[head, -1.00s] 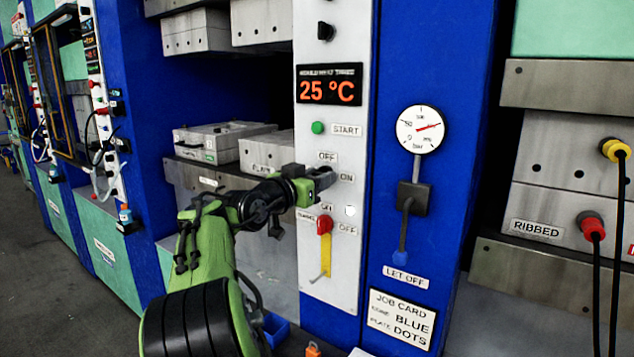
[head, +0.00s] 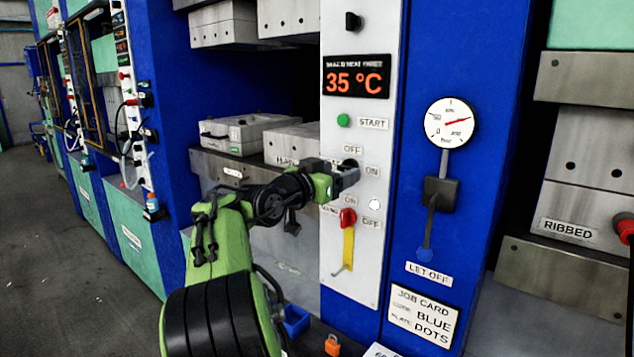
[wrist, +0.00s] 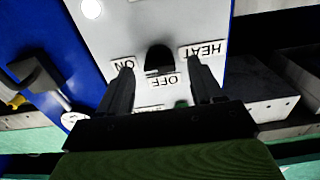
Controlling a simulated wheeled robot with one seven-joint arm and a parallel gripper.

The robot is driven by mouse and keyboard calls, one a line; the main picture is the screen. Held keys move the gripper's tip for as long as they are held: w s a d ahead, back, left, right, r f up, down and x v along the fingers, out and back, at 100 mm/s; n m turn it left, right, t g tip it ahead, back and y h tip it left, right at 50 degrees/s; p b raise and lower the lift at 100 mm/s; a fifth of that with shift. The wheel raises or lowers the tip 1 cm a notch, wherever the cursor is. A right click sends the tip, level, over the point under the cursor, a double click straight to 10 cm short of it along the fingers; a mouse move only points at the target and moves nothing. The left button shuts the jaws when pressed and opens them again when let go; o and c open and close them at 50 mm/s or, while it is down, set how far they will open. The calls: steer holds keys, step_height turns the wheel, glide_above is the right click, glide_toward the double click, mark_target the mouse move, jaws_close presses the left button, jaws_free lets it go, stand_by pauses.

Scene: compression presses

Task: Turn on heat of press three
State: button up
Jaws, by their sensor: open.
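Press three's white control strip (head: 352,275) is at the centre of the head view. Its heat display (head: 357,82) reads 35 °C. The black heat knob (head: 350,163) sits between the OFF and ON labels, partly hidden by my gripper (head: 346,178). The wrist view, upside down, shows the knob (wrist: 158,60) among the HEAT, OFF and ON labels. My gripper (wrist: 160,78) is open there, one finger on each side below the knob, with a gap between. I cannot tell whether a finger touches it. Which way the knob points is unclear.
Below on the strip are a white round light (head: 374,204) and a red-and-yellow lever (head: 348,235). A green START button (head: 343,120) is above. A gauge (head: 450,123) and the let-off lever (head: 432,215) stand to the right.

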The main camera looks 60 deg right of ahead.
steer(key=w+a, duration=0.2)
steer(key=a, duration=1.1)
steer(key=shift+a, duration=0.35)
steer(key=w+a+f+n+t+y+p, duration=0.3)
steer(key=a+f+n+t+y+p, duration=0.1)
steer(key=a+f+n+t+y, duration=0.4)
steer(key=s+a+f+n+y+p, duration=0.1)
steer(key=s+a+f+n+y, duration=0.1)
steer(key=a, duration=0.6)
steer(key=s+a+f+n+y+p, duration=0.1)
steer(key=s+a+f+n+y, duration=0.2)
steer(key=a, duration=0.5)
steer(key=s+a+f+n+y+p, duration=0.1)
steer(key=s+a+f+n+y, duration=0.2)
steer(key=s+a+n, duration=0.3)
steer(key=shift+s+a+n+y+p, duration=0.25)
steer(key=shift+a+n+y+p, duration=0.2)
steer(key=shift+a+y, duration=0.6)
steer(key=shift+a, duration=0.15)
